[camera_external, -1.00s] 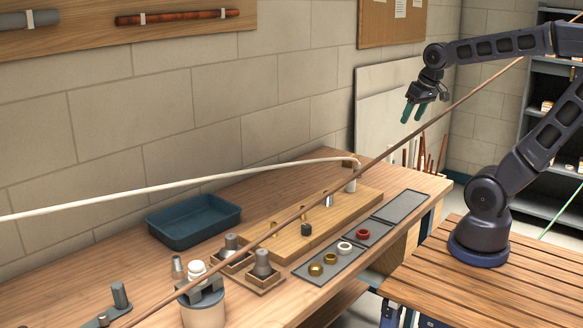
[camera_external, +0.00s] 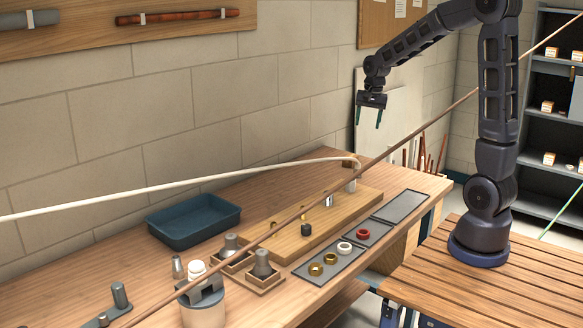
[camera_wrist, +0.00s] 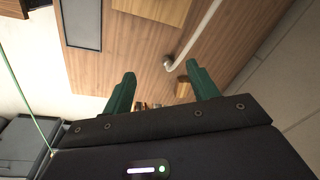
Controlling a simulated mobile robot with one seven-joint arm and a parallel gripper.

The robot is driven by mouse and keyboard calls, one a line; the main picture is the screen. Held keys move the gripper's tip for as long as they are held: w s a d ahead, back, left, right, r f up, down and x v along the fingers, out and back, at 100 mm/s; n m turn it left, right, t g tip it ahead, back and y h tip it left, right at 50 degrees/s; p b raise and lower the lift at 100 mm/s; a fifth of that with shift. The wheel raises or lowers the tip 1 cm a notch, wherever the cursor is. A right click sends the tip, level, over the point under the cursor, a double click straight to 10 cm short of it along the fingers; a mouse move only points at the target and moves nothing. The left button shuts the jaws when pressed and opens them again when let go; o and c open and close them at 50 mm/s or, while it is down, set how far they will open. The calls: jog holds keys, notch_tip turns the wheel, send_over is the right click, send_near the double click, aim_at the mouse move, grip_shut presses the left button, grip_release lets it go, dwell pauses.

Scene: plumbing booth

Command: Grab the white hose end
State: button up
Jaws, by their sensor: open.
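The white hose (camera_external: 190,184) runs from the left edge across the bench to the far right end of a wooden board. There its end (camera_external: 351,185) bends downward beside a small wooden block. In the wrist view the white hose (camera_wrist: 205,25) comes down from the top, and its end (camera_wrist: 168,65) lies between my fingertips in the picture. My gripper (camera_external: 368,119) hangs above the hose end, fingers pointing down, open and empty. The fingers do not touch the hose.
A brown hose or rod (camera_external: 440,112) crosses the external view diagonally. The wooden board (camera_external: 285,243) carries small fittings. A blue tray (camera_external: 195,222) and a dark parts mat (camera_external: 328,262) with rings are on the bench. A block wall (camera_external: 290,85) stands behind.

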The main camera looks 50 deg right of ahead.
aim_at(366, 168)
jog(key=w+d+f+m, duration=0.2)
jog(key=w+d+f, duration=0.1)
jog(key=f, duration=0.2)
jog(key=w+d+f+m+g, duration=0.1)
jog(key=w+d+f+m, duration=0.1)
jog(key=w+d+f, duration=0.1)
jog(key=w+d+f+m, duration=0.2)
jog(key=w+d+f, duration=0.1)
jog(key=f, duration=0.3)
jog(key=shift+w+d+f+g, duration=0.25)
jog(key=shift+d+f+g, duration=0.1)
jog(key=shift+d, duration=0.35)
jog(key=shift+f, duration=5.5)
jog(key=shift+c, duration=0.5)
jog(key=c, duration=0.9)
